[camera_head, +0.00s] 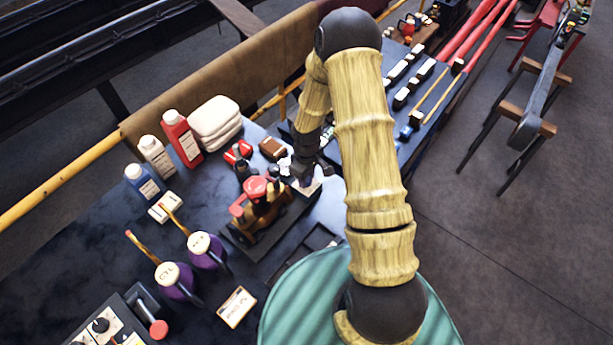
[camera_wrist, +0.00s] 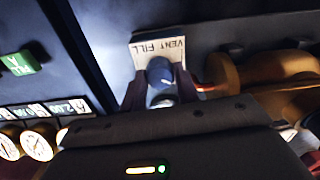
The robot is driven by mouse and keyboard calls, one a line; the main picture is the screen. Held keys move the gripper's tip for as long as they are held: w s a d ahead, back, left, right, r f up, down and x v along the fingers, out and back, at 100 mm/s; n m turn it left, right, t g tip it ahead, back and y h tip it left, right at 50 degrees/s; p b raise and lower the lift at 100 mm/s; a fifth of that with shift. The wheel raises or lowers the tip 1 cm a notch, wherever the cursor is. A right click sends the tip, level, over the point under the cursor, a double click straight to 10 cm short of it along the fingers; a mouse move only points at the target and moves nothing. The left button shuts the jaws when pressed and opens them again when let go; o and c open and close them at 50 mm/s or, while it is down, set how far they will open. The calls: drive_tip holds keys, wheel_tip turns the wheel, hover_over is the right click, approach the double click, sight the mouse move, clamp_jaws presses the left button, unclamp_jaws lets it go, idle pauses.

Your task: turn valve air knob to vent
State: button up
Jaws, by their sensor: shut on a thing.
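The valve air knob (camera_wrist: 160,72) is a small dark blue rounded knob in the wrist view. It stands in front of a cream plate (camera_wrist: 143,48) lettered VENT and FILL. My gripper (camera_wrist: 160,88) has one dark finger on each side of the knob and is shut on it. Which way the knob points cannot be told. In the head view my gripper (camera_head: 308,172) reaches down at the table's middle, by the right end of a small model engine (camera_head: 262,205). The fingers and my arm hide the knob there.
The dark blue table (camera_head: 85,235) also holds a red bottle (camera_head: 182,138), white and blue bottles, folded cloths (camera_head: 214,122), and purple oil cans (camera_head: 175,280). Brass parts (camera_wrist: 265,70) lie close right of my fingers. Round gauges (camera_wrist: 36,146) show at lower left.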

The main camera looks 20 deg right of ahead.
drive_tip(key=shift+n, duration=0.5)
drive_tip(key=o, duration=1)
drive_tip(key=shift+c, duration=0.2)
drive_tip(key=shift+r, duration=0.15)
wheel_tip(320, 180, up, 17)
drive_tip(key=b, duration=0.2)
drive_tip(key=shift+r, duration=0.1)
drive_tip(key=s+r+m+t, duration=0.2)
drive_tip(key=s+r+m, duration=0.3)
drive_tip(key=s+m, duration=0.4)
drive_tip(key=s, duration=0.5)
drive_tip(key=shift+s+t, duration=0.3)
